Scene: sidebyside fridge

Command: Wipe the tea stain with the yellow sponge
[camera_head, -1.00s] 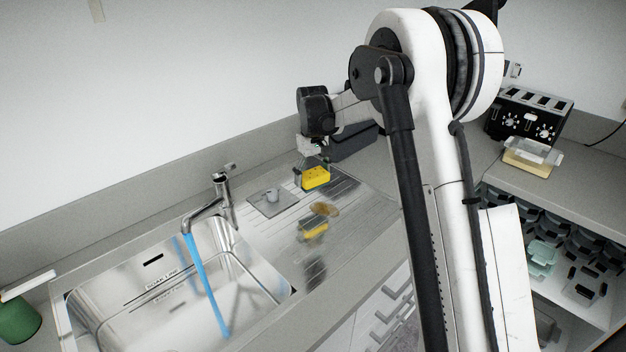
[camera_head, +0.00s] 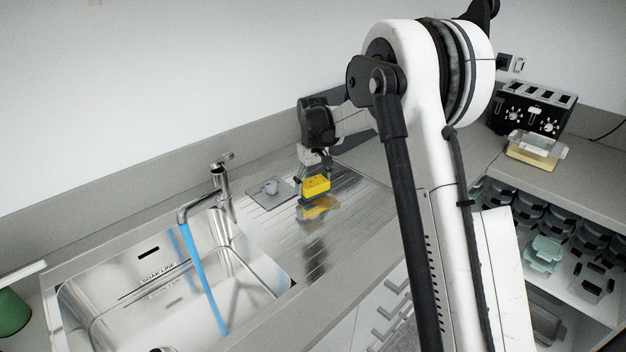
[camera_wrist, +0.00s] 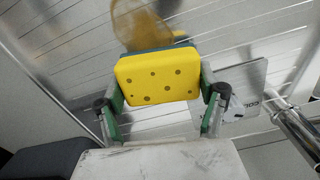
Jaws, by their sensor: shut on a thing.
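The yellow sponge (camera_head: 316,187) is held between the fingers of my gripper (camera_head: 314,190), just above the metal drainboard. In the wrist view the sponge (camera_wrist: 158,78) shows dark holes and a dark green layer at its far edge; the green-padded fingers of my gripper (camera_wrist: 163,100) press on its two sides. The brown tea stain (camera_head: 322,209) lies on the drainboard just in front of and below the sponge. It also shows in the wrist view (camera_wrist: 140,28), just beyond the sponge, which partly hides it. I cannot tell whether the sponge touches the surface.
The sink basin (camera_head: 180,285) with a running faucet (camera_head: 205,200) is on the left. A small grey plate (camera_head: 262,192) lies beside the sponge on the drainboard. A toaster (camera_head: 532,110) and a butter dish (camera_head: 533,150) stand at the right, above open shelving with dishes.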

